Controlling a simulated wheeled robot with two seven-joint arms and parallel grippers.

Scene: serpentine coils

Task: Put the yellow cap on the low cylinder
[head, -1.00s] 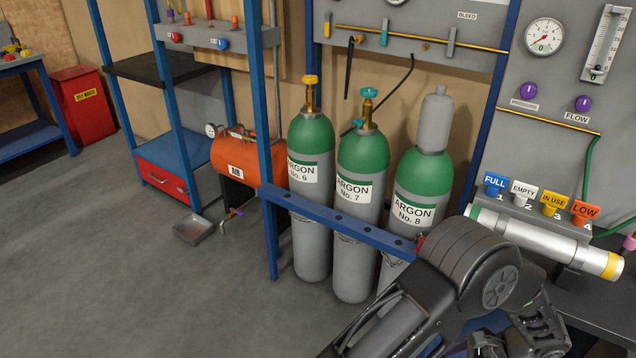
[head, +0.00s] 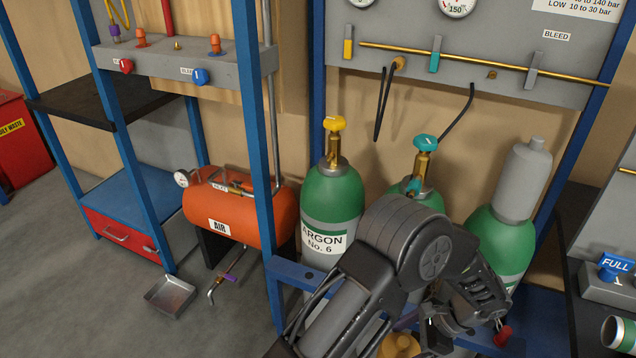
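Three green-and-grey cylinders stand behind a blue rack rail. The left one (head: 331,205), labelled ARGON No. 6, has a yellow valve handle. The middle cylinder (head: 405,188) has a teal valve handle and is mostly hidden by my arm. The right cylinder (head: 500,230) wears a tall grey cap (head: 521,178). A yellow rounded object (head: 400,346) shows partly at the bottom edge; I cannot tell whether it is the yellow cap. My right arm crosses the front of the cylinders, and its gripper (head: 478,328) is low, with its fingers unclear. My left gripper is out of view.
An orange AIR tank (head: 240,208) and a metal tray (head: 170,296) are left of the rack. A red knob-like object (head: 502,337) is beside my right gripper. A blue FULL tag (head: 615,264) is at the right edge.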

